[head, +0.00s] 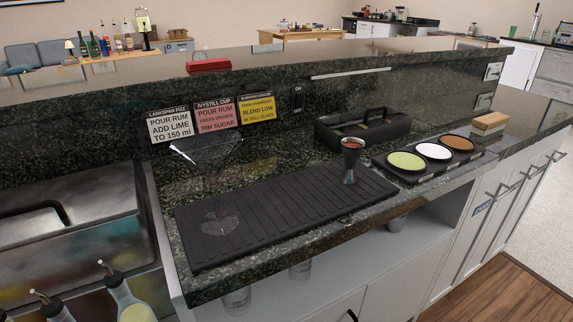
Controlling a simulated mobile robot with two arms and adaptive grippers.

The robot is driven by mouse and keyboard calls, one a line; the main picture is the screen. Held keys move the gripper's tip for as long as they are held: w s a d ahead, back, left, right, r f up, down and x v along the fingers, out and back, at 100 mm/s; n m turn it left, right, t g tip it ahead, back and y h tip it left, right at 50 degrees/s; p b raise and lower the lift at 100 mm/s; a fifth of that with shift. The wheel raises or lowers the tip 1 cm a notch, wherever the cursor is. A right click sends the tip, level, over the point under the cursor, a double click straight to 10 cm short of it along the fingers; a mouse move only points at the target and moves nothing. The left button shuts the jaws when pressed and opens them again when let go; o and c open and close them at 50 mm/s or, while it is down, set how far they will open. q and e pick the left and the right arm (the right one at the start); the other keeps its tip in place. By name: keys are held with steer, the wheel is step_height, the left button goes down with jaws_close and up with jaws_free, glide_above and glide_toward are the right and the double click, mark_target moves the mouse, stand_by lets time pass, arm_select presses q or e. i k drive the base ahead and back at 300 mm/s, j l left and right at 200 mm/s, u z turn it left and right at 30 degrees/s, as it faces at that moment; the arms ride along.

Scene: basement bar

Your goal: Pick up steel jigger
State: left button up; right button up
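The steel jigger (351,162) stands upright near the right end of the black ribbed bar mat (290,217). It is a dark, shiny double cone with a narrow waist, and its upper cup looks reddish brown inside. The mat lies on the dark green stone counter. Neither of my grippers shows in the head view.
A black caddy (335,133) stands behind the jigger. A rimming tray (408,173) with green, white and orange discs is to its right. A clear glass item (218,222) is on the mat's left part. Recipe cards (215,117) stand along the raised ledge. Bottles (128,298) are at lower left.

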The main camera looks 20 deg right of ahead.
mark_target(352, 148)
steer(key=z, duration=1.05)
